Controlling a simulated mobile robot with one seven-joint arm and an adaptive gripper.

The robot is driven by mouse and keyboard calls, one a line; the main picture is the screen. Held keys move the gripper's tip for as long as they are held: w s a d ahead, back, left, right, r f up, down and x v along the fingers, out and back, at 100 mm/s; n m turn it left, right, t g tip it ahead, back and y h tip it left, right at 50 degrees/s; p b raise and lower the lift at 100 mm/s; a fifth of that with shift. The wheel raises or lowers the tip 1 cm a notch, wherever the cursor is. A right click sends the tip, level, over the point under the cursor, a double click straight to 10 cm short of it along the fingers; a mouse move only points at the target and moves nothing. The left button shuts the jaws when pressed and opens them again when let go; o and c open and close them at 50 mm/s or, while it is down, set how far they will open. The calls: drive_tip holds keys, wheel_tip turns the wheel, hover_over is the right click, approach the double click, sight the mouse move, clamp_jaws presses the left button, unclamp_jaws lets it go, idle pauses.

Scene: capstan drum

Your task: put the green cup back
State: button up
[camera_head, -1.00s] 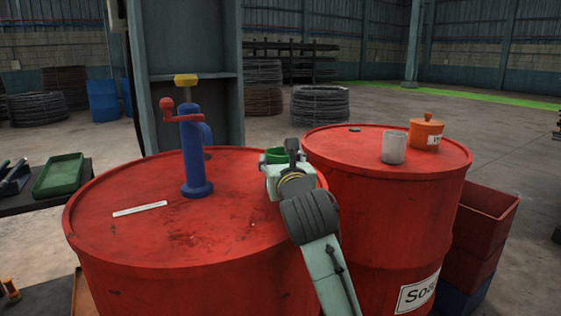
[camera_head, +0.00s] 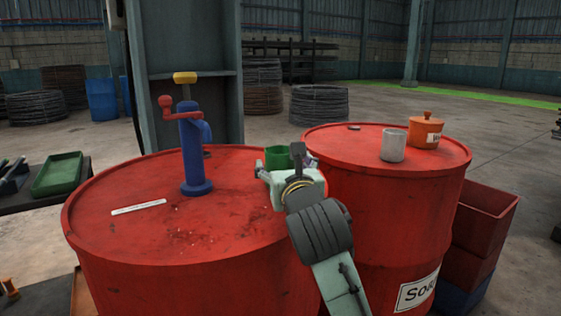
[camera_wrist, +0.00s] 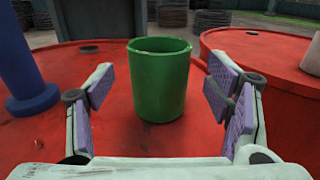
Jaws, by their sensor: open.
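The green cup (camera_wrist: 160,82) stands upright on the left red drum (camera_head: 150,235), near its right edge. In the head view the cup (camera_head: 277,158) shows just beyond my gripper, which hides its lower part. My gripper (camera_wrist: 162,98) is open, with one purple-padded finger on each side of the cup in the wrist view. A gap shows between the cup and each pad, and the cup stands at or slightly beyond the fingertips.
A blue pump with a red crank (camera_head: 194,150) stands left of the cup. A white strip (camera_head: 139,207) lies on the same drum. The right drum (camera_head: 380,210) carries a grey cup (camera_head: 393,145) and an orange lidded pot (camera_head: 426,131). Red bins (camera_head: 485,225) stand at right.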

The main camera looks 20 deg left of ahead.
drive_tip(key=v, duration=0.7)
drive_tip(key=shift+s, duration=0.1)
